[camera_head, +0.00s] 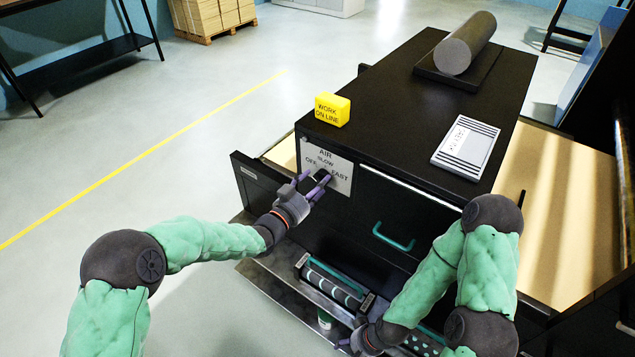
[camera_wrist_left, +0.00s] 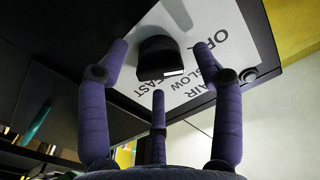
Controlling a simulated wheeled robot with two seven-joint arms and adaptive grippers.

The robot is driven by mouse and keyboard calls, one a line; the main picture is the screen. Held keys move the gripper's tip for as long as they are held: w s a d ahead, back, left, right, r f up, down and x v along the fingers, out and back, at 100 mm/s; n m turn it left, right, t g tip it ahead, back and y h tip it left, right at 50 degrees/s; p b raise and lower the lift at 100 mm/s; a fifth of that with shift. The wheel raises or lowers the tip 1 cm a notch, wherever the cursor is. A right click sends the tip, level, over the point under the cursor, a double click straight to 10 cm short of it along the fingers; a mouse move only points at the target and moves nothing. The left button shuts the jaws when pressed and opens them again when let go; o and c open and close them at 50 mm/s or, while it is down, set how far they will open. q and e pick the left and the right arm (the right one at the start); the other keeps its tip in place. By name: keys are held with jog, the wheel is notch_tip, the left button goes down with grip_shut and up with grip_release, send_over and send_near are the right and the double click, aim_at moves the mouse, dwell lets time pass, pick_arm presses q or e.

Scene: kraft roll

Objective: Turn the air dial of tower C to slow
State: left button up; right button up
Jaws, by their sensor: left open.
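The air dial (camera_head: 321,175) is a dark knob on a white plate (camera_head: 341,172) marked AIR, OFF, SLOW and FAST, on the front of a black cabinet (camera_head: 390,130). My left gripper (camera_head: 312,187) is at the dial, partly covering it. In the left wrist view the dial (camera_wrist_left: 160,58) lies between the spread fingers of my open left gripper (camera_wrist_left: 158,80), with gaps on both sides. A white mark shows on the dial's edge, on the side of SLOW and FAST; its exact setting is unclear. No tower letter is readable. My right gripper (camera_head: 360,340) is low at the front, its fingers partly hidden.
A yellow block (camera_head: 332,109) reading WORK ON LINE, a grey-striped card (camera_head: 466,146) and a grey roll (camera_head: 465,43) sit on the cabinet top. A green handle (camera_head: 392,240) sticks out right of the dial. A roller assembly (camera_head: 335,285) lies below. The left floor is clear.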

pick_arm(q)
jog(key=shift+w+d, duration=0.3)
jog(key=shift+w, duration=0.1)
jog(key=c, duration=1.1)
jog(key=shift+f+m+b, duration=0.15)
jog(key=shift+m+b, duration=0.25)
jog(key=shift+b, duration=0.45)
jog(key=m+b, duration=0.9)
jog(key=b, duration=0.6)
jog(key=shift+b, duration=0.4)
jog(key=shift+c, duration=0.2)
jog(key=shift+m+b, duration=1.1)
jog(key=shift+b, duration=0.15)
